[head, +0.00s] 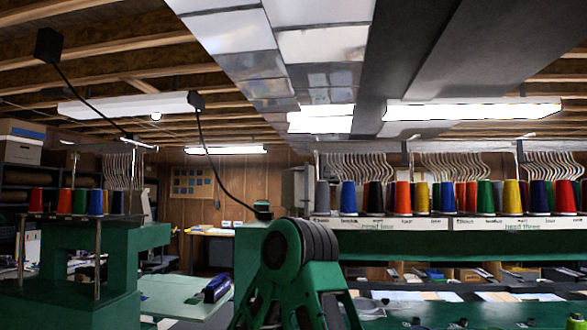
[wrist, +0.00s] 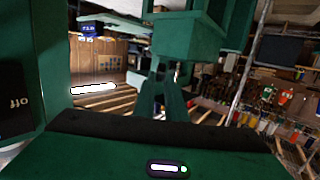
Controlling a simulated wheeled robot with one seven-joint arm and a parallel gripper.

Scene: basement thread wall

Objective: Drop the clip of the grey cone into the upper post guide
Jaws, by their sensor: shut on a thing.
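The grey cone (head: 322,198) stands upright at the left end of the long cone row in the head view. A thin upright post (head: 317,165) rises behind it; I cannot clearly pick out the upper post guide. My gripper (wrist: 167,70) shows in the wrist view as green prongs running together beyond the dark edge of its body. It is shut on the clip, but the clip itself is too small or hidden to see. In the head view my green arm stands in the lower middle, and my gripper cannot be made out there.
Coloured cones (head: 402,197) line the rack right of the grey cone, with white curved hooks (head: 365,168) above. A green machine (head: 75,255) with more cones stands at left. A dark cable (head: 212,160) hangs from the ceiling. A pale green table (head: 170,295) lies between.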

